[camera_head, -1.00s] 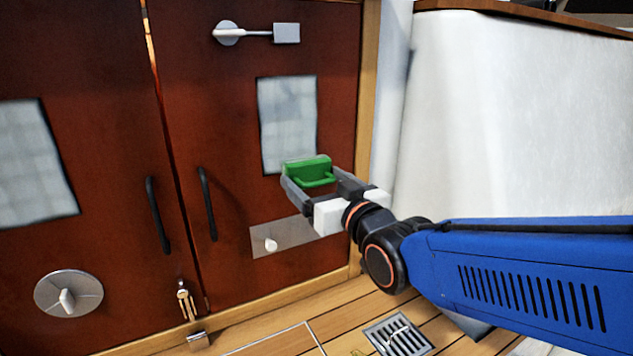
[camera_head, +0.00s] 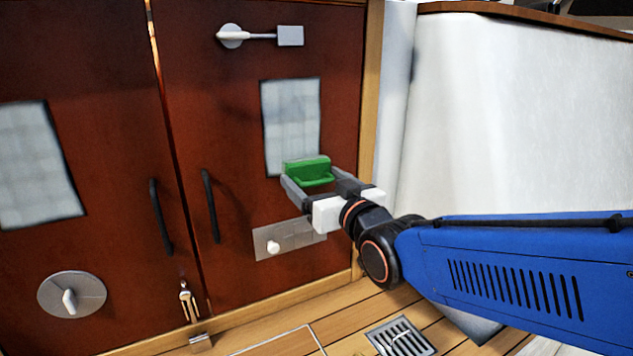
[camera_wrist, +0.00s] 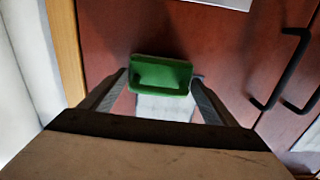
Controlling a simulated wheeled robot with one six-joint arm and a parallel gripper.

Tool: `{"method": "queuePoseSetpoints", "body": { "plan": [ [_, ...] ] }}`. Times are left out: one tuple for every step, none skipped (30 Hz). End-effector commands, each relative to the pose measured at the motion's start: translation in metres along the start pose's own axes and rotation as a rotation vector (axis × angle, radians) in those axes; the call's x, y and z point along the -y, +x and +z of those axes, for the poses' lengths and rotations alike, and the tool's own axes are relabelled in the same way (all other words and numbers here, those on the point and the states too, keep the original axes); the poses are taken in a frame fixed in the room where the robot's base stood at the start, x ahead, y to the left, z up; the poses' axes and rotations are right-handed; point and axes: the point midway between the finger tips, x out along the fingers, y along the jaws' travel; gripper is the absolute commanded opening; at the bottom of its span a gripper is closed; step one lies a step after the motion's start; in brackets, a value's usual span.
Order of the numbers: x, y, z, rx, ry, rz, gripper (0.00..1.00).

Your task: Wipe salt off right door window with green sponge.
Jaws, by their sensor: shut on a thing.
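The right door window (camera_head: 291,122) is a pale, cloudy pane in the red-brown right door (camera_head: 245,145). The green sponge (camera_head: 308,171) has a handle and is held between the fingers of my gripper (camera_head: 318,182). The sponge overlaps the lower edge of the right window in the head view; whether it touches the glass I cannot tell. In the wrist view, the sponge (camera_wrist: 161,75) sits between both fingers, with a pale panel (camera_wrist: 163,107) showing below it.
The left door has a cloudy window (camera_head: 38,165) and a round metal latch (camera_head: 71,294). Black handles (camera_head: 209,205) flank the door gap. A metal latch (camera_head: 260,36) is above the right window, and a plate with a knob (camera_head: 287,240) is below. A white wall (camera_head: 510,120) stands at right.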

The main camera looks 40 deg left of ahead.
Motion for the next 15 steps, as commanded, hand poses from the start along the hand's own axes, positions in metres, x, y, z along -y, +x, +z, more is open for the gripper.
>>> {"method": "queuePoseSetpoints", "body": {
  "plan": [
    [0.0,0.001,0.0,0.0,0.0,0.0,0.47],
    [0.0,0.001,0.0,0.0,0.0,0.0,0.47],
    [0.0,0.002,0.0,-0.001,0.0,0.0,0.47],
    [0.0,0.003,0.0,-0.001,0.0,0.0,0.47],
    [0.0,0.003,-0.001,-0.001,0.0,0.0,0.47],
    [0.0,0.003,-0.001,-0.001,0.0,0.0,0.47],
    [0.0,0.003,-0.001,-0.001,0.0,0.0,0.47],
    [0.0,0.003,-0.001,-0.001,0.0,0.0,0.47],
    [0.0,0.003,-0.002,-0.001,0.0,0.0,0.47],
    [0.0,0.003,-0.003,-0.002,0.0,0.0,0.47],
    [0.0,0.003,-0.004,-0.002,0.0,0.0,0.47],
    [0.0,0.003,-0.006,-0.003,0.0,0.0,0.47],
    [0.0,0.003,-0.008,-0.003,0.0,0.0,0.47],
    [0.0,0.002,-0.01,-0.003,0.0,0.0,0.47],
    [0.0,0.002,-0.013,-0.003,0.0,0.0,0.47]
  ]
}}
